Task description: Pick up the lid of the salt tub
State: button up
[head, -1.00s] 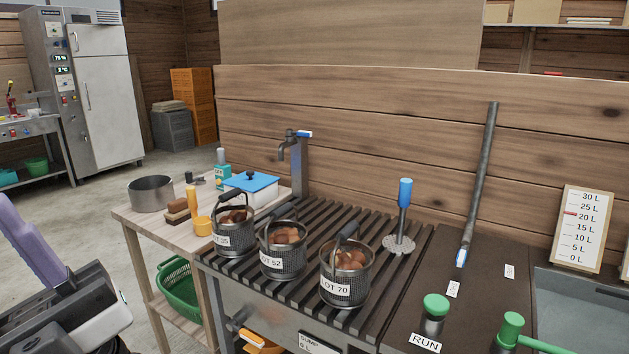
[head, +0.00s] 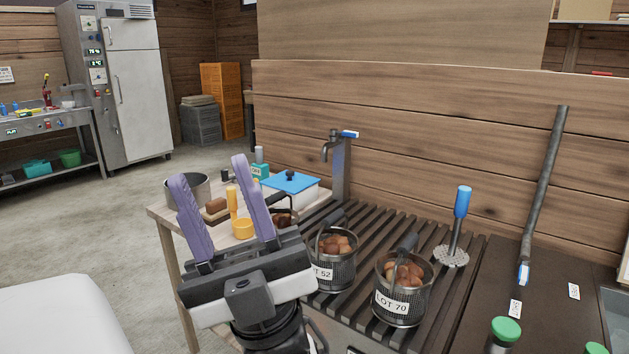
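The salt tub (head: 307,194) is a white box on the wooden side table, beside the tap. Its blue lid (head: 291,183) with a dark knob (head: 290,174) lies on top of it. My gripper (head: 209,167) is in front of the table, nearer to me than the tub and to its left in the picture. Its two purple fingers are spread apart with nothing held between them. The right finger and gripper body hide part of the table and most of one basket.
On the side table (head: 160,213) stand a metal pot (head: 186,188), a brush (head: 216,208), a yellow scoop (head: 243,228) and a teal-labelled bottle (head: 259,162). Chestnut baskets (head: 333,272) (head: 404,301) stand on the slatted rack (head: 384,236). The tap (head: 340,160) rises close behind the tub.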

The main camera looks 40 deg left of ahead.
aim_at(292, 182)
jog(key=j+z, duration=0.25)
jog(key=j, duration=0.25)
jog(key=k+j+z, duration=0.2)
jog(key=j, duration=0.25)
jog(key=k+j+z, duration=0.1)
jog(key=j, duration=0.55)
jog(key=k+j+z, duration=0.15)
jog(key=j, duration=0.2)
jog(key=k+j, duration=0.15)
jog(key=j, duration=0.25)
jog(key=k+j, duration=0.1)
jog(key=j, duration=0.25)
jog(key=k+j, duration=0.15)
jog(key=j, duration=0.25)
jog(key=k+j, duration=0.15)
jog(key=j, duration=0.2)
jog(key=k+j, duration=0.1)
jog(key=j, duration=0.3)
jog(key=i, duration=0.45)
jog(key=i+j, duration=0.15)
jog(key=i, duration=0.35)
jog(key=l+z, duration=0.05)
